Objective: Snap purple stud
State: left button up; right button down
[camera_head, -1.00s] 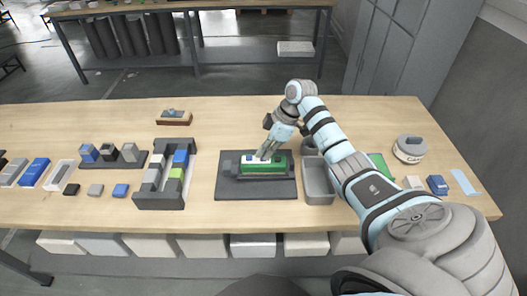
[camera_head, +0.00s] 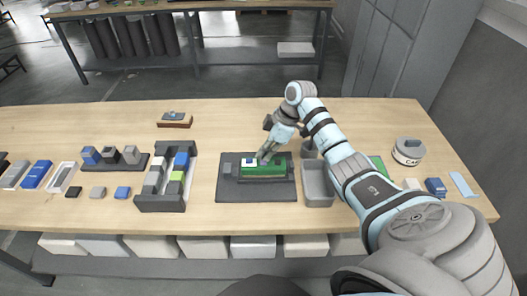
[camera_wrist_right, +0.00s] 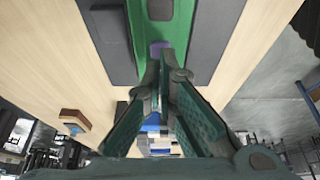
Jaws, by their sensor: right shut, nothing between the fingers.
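The purple stud (camera_wrist_right: 160,48) shows in the right wrist view on a green board (camera_wrist_right: 181,30), just beyond the tips of my right gripper (camera_wrist_right: 165,72). Whether the fingertips touch it, and how deep it is seated, I cannot tell. In the head view the green board (camera_head: 263,171) lies in a dark fixture (camera_head: 285,190), with a white and blue part (camera_head: 249,162) at its upper left. My right gripper (camera_head: 263,159) points down over the board's upper edge, shut and empty. The purple stud cannot be made out there. My left gripper is out of view.
A grey bin (camera_head: 318,190) stands right of the fixture, close under my right arm. A dark rack with blocks (camera_head: 160,203) stands to the left. A round grey and white container (camera_head: 408,151) is at the right. The table between rack and fixture is clear.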

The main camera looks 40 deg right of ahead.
notch_tip(320, 180, up, 8)
jog(key=p, duration=0.5)
jog(key=shift+f+p, duration=0.2)
jog(key=shift+p, duration=0.15)
